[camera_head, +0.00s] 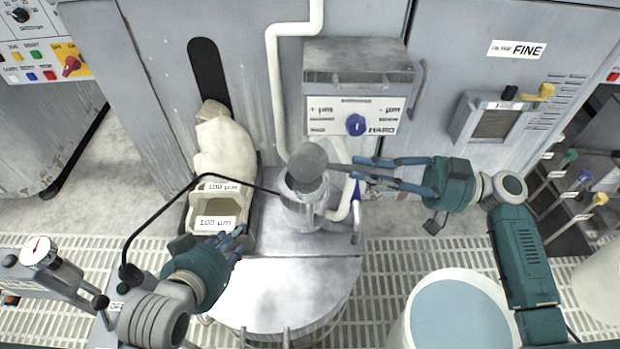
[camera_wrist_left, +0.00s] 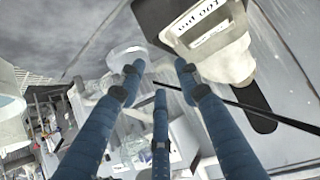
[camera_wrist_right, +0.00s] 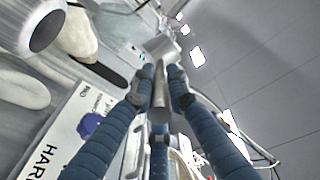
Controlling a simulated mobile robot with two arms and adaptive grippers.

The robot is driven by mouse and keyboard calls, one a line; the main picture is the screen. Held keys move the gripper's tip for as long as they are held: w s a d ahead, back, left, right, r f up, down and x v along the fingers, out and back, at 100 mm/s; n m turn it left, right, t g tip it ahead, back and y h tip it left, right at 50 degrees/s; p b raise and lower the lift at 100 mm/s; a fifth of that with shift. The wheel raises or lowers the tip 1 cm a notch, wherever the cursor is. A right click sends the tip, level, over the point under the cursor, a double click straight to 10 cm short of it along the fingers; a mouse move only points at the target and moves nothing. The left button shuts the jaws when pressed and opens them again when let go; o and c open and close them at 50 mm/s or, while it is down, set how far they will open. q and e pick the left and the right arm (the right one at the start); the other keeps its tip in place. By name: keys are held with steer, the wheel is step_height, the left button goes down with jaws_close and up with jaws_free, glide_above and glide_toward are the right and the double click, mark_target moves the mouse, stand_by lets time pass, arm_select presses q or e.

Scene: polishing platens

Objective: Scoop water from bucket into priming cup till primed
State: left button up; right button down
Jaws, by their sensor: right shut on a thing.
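My right gripper (camera_head: 367,173) is shut on the handle of a grey metal scoop (camera_head: 350,168). The scoop's rounded head (camera_head: 307,158) is over the metal priming cup (camera_head: 298,213) and covers part of its top. I cannot tell whether the head touches the cup or holds water. The scoop also shows between the fingers in the right wrist view (camera_wrist_right: 160,80). The white bucket (camera_head: 402,333) of blue-grey water (camera_head: 460,318) stands at the lower right. My left gripper (camera_head: 236,243) is open and empty, left of the cup; its spread fingers show in the left wrist view (camera_wrist_left: 157,70).
Beige containers labelled 100 µm (camera_head: 215,222) stand left of the cup. A thin black line (camera_head: 165,205) arcs between my left arm and the cup. A white pipe (camera_head: 273,90) and a box with a blue knob (camera_head: 355,124) are behind. A round metal lid (camera_head: 280,295) lies in front.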

arm_select(q)
steer(key=shift+w+d+r, duration=0.15)
steer(key=shift+w+r, duration=0.2)
steer(key=shift+w+r+t, duration=0.15)
steer(key=shift+t, duration=0.15)
arm_select(e)
steer(key=shift+w+f+m, duration=0.1)
steer(key=shift+m, duration=0.2)
arm_select(q)
steer(key=shift+w+d+r, duration=0.1)
steer(key=shift+r, duration=0.05)
steer(key=shift+w+d+r, duration=0.1)
steer(key=shift+w+r, duration=0.1)
steer(key=shift+w+r+t, duration=0.1)
steer(key=shift+r+t, duration=0.05)
steer(key=shift+t, duration=0.15)
arm_select(e)
steer(key=shift+m, duration=0.4)
